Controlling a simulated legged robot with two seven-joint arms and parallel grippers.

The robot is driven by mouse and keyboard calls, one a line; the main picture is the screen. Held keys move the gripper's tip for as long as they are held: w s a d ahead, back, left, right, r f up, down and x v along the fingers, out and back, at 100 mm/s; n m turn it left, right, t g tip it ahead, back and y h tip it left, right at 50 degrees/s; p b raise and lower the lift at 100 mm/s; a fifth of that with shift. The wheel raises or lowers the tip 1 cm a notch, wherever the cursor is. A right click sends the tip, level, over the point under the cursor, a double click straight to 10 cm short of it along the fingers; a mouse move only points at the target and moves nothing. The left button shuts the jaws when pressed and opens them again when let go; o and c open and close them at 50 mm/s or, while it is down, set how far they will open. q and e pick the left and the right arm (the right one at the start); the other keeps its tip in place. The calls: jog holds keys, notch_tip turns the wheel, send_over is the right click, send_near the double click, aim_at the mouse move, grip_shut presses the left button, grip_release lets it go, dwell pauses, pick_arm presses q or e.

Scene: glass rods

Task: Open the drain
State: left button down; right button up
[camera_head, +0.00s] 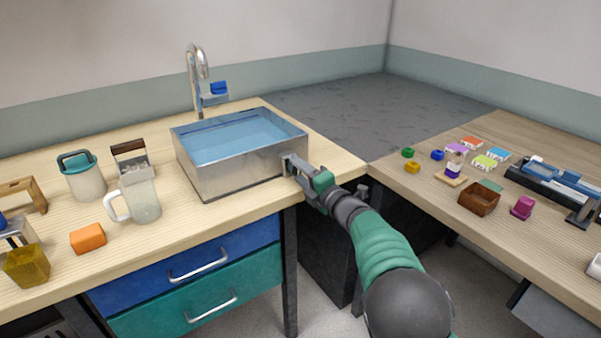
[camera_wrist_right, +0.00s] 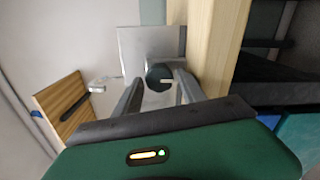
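A metal sink (camera_head: 240,173) full of blue water (camera_head: 232,138) stands on the left wooden counter. My right gripper (camera_head: 291,165) is at the sink's front right corner, low on its right side. In the right wrist view, a dark round knob (camera_wrist_right: 158,75) sits in front of the sink's metal wall (camera_wrist_right: 133,50). My right gripper's fingers (camera_wrist_right: 159,78) are spread on either side of the knob, with gaps between; I cannot tell how deep it lies between them. My left gripper is not in view.
A faucet (camera_head: 195,85) stands behind the sink. A lidded canister (camera_head: 84,177), a mug (camera_head: 138,200) and an orange block (camera_head: 88,239) are left of it. The right table holds a brown box (camera_head: 479,198) and several small items. Below the counter are drawers (camera_head: 190,270).

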jog(key=shift+f, duration=0.3)
jog(key=p+v, duration=0.2)
jog(key=v, duration=1.4)
jog(key=shift+s+d+r, duration=0.15)
jog(key=shift+s+r, duration=0.1)
jog(key=shift+s, duration=0.1)
